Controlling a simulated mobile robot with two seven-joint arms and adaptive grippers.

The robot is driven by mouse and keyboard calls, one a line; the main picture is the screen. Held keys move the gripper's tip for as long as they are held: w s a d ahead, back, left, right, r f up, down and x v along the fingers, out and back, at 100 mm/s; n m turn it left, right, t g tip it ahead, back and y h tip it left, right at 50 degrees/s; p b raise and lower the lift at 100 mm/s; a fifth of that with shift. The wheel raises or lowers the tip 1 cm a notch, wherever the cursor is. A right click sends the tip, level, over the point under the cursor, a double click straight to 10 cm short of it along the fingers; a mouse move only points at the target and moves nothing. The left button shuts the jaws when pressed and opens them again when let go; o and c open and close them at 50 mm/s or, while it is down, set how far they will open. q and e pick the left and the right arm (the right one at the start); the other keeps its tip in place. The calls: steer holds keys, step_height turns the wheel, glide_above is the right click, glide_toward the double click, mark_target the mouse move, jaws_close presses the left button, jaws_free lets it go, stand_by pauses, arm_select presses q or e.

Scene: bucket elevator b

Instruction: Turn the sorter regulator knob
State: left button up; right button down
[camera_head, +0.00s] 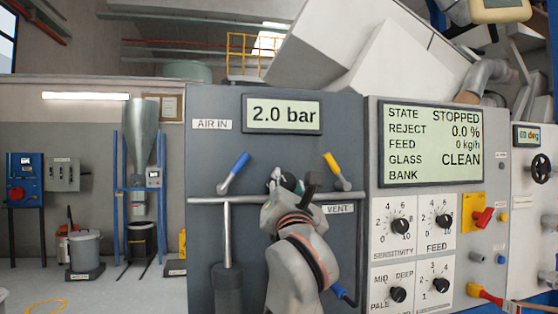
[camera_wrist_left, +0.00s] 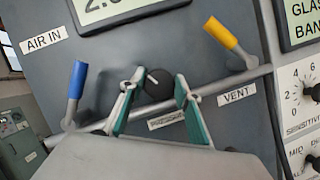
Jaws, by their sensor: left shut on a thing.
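The regulator knob (camera_wrist_left: 157,86) is round and black with a light pointer line. It sits on the grey panel (camera_head: 222,125), between the blue and yellow levers, and shows in the left wrist view. My left gripper (camera_wrist_left: 160,81) has its green-padded fingers on either side of the knob and is shut on it. In the head view my left gripper (camera_head: 290,184) is in front of the panel and hides most of the knob. The display (camera_head: 282,114) above reads 2.0 bar. A label below the knob is partly covered. My right gripper is not in view.
The blue lever (camera_head: 233,173) and yellow lever (camera_head: 337,171) flank the gripper. A horizontal pipe (camera_head: 235,200) runs just below. To the right, a control panel (camera_head: 376,182) has several dials, and its screen (camera_head: 430,145) reads STOPPED. Open floor lies at the left.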

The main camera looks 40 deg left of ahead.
arm_select(q)
steer(key=m+h+p, duration=0.1)
steer(key=m+p, duration=0.2)
steer(key=p, duration=0.2)
steer(key=m+h+p, duration=0.1)
steer(key=m+p, duration=0.1)
steer(key=shift+a+r+m+h, duration=0.1)
steer(key=shift+r+m+h, duration=0.15)
steer(key=shift+m+h, duration=0.05)
steer(key=shift+m+p, duration=0.6)
steer(key=shift+p, duration=0.2)
steer(key=shift+f+m+h+p, duration=0.15)
steer(key=shift+m+h+p, duration=0.3)
steer(key=shift+m+h, duration=0.35)
steer(key=shift+m, duration=0.8)
steer(key=shift+f+m+g+h, duration=0.1)
steer(key=shift+m+g+h, duration=0.25)
steer(key=shift+m, duration=0.55)
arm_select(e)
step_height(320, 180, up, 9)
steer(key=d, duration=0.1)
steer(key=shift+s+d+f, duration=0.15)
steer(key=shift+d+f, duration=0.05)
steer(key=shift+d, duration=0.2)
arm_select(q)
steer(key=o, duration=1.1)
steer(key=shift+c, duration=0.2)
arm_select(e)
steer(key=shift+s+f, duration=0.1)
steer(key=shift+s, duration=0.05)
